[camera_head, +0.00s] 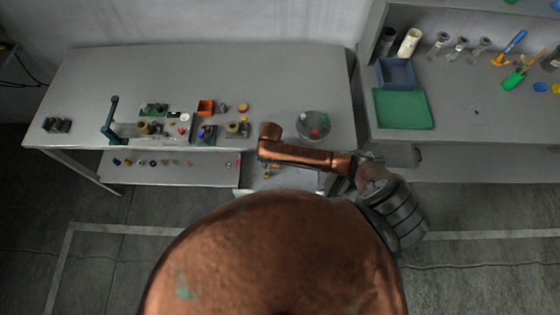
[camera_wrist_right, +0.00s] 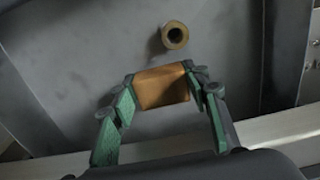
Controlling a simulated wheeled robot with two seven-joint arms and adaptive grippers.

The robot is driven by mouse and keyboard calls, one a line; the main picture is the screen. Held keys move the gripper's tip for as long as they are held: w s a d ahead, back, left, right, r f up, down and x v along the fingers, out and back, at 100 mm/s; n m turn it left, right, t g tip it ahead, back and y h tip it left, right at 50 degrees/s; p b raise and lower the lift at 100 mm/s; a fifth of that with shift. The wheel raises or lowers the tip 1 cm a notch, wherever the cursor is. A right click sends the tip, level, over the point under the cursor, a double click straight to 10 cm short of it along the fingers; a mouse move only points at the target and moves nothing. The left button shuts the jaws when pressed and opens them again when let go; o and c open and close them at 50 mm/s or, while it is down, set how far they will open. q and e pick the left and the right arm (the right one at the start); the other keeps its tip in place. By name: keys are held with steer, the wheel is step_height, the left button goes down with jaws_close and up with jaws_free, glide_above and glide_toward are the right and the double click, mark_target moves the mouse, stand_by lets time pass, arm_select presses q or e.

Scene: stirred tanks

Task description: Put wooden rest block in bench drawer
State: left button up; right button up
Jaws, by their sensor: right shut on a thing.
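The wooden rest block (camera_wrist_right: 161,88) is a small orange-brown block between the fingertips of my right gripper (camera_wrist_right: 162,84). The green-and-dark fingers are shut on its two sides. In the right wrist view the block is in front of a grey metal surface (camera_wrist_right: 85,50) that looks like the drawer floor. I cannot tell whether the block touches it. In the head view the open bench drawer (camera_head: 303,181) shows below the bench's front edge, and my copper right arm reaches across above it, partly hiding it. My left gripper is not in view.
A brass ring-shaped piece (camera_wrist_right: 174,34) is just beyond the block. A green tray (camera_head: 402,109) is on the right-hand bench. The bench's back area is clear.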

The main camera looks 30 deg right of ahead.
steer(key=d+p, duration=0.1)
steer(key=d, duration=0.3)
steer(key=shift+f, duration=0.1)
steer(key=shift+a+f, duration=0.15)
steer(key=shift+f, duration=0.3)
steer(key=o, duration=1.2)
steer(key=shift+f, duration=0.1)
steer(key=shift+o, duration=0.2)
step_height(320, 180, up, 12)
